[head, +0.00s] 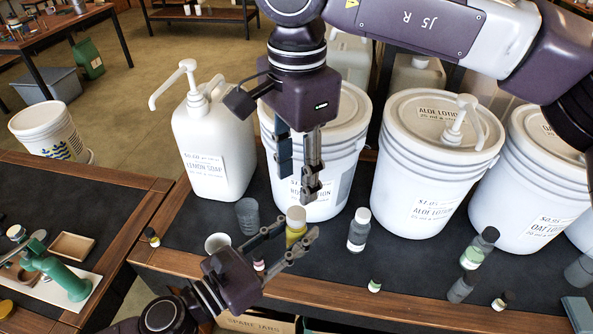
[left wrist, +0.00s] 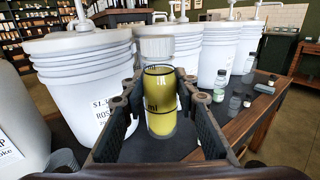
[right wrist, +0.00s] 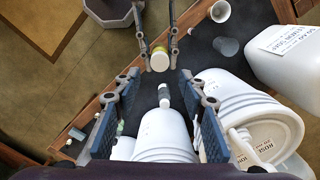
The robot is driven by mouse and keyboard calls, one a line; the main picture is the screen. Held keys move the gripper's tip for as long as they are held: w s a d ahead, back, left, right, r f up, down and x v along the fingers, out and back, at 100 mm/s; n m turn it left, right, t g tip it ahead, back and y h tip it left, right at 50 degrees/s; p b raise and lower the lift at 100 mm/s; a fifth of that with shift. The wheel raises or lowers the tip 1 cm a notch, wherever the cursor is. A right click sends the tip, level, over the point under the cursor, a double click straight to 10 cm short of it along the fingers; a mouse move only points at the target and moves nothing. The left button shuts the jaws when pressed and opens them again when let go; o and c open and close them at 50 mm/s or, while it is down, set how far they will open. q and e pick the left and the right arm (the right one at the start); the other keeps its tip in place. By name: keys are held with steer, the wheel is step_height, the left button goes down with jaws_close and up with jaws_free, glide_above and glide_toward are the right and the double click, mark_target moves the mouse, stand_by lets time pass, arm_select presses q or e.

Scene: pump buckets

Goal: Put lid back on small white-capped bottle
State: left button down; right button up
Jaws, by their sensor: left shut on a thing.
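A small bottle of yellow liquid (head: 294,236) stands upright between the fingers of my left gripper (head: 298,231), which is shut on its body. A white lid (head: 296,214) sits on its top; it also shows in the left wrist view (left wrist: 157,47). I cannot tell how tightly it is on. My right gripper (head: 299,187) is open and empty, pointing down above the bottle. In the right wrist view its fingers (right wrist: 158,100) are wide apart, with the lid beyond them. Another small bottle, grey with a white cap (head: 358,231), stands to the right, apart from both grippers.
Large white buckets (head: 432,182) and a lemon soap pump jug (head: 214,150) stand behind. An empty grey cup (head: 248,216) and a white cup (head: 217,243) are left of the bottle. Several small vials line the right front near the wooden edge. Dark counter between them is free.

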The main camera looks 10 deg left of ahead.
mark_target(296, 212)
step_height(296, 212, down, 8)
steer(key=shift+r, duration=0.1)
stand_by(0.4)
jaws_close()
steer(key=m, duration=0.9)
steer(key=shift+m, duration=0.4)
steer(key=shift+o, duration=0.5)
jaws_free()
